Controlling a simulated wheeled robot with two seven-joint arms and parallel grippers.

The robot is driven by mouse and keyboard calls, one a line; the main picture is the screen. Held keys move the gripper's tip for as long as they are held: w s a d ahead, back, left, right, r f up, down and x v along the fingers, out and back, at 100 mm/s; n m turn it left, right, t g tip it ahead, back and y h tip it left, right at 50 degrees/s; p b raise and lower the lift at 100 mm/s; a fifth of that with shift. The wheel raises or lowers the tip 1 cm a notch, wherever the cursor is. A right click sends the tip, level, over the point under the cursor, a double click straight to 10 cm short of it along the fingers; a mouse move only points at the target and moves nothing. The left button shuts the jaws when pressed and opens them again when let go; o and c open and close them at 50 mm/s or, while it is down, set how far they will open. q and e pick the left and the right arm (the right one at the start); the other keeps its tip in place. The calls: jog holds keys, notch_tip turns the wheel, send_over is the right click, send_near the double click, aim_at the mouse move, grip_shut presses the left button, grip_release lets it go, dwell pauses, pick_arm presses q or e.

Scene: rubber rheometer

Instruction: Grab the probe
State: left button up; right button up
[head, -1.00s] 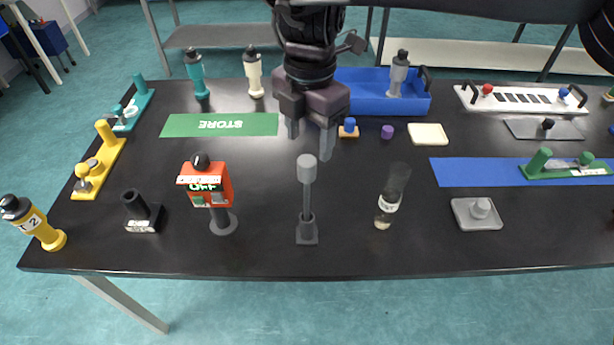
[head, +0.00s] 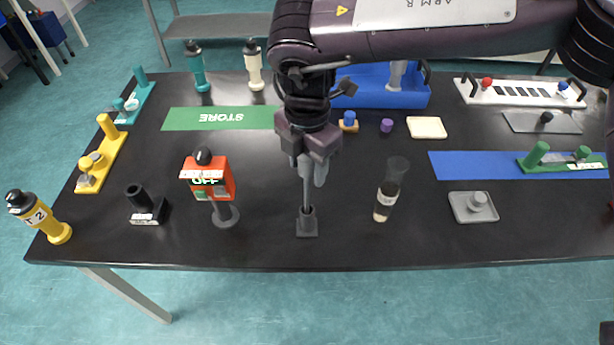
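The probe, a grey rod (head: 307,195), stands upright in a small dark square base (head: 307,226) near the front middle of the table in the head view. My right gripper (head: 307,172) points down over its top. Its fingers reach to either side of the upper rod, and the wider grey head is mostly hidden by the gripper. Whether the fingers press on the probe or only surround it is not clear.
A red device on a stand (head: 209,178) is left of the probe, and a glass vial (head: 388,192) is to its right. A black holder (head: 143,207) is farther left. A blue tray (head: 375,98) is behind. The black tabletop (head: 270,215) is clear close around the base.

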jog(key=c, duration=0.8)
jog(key=shift+r, duration=0.15)
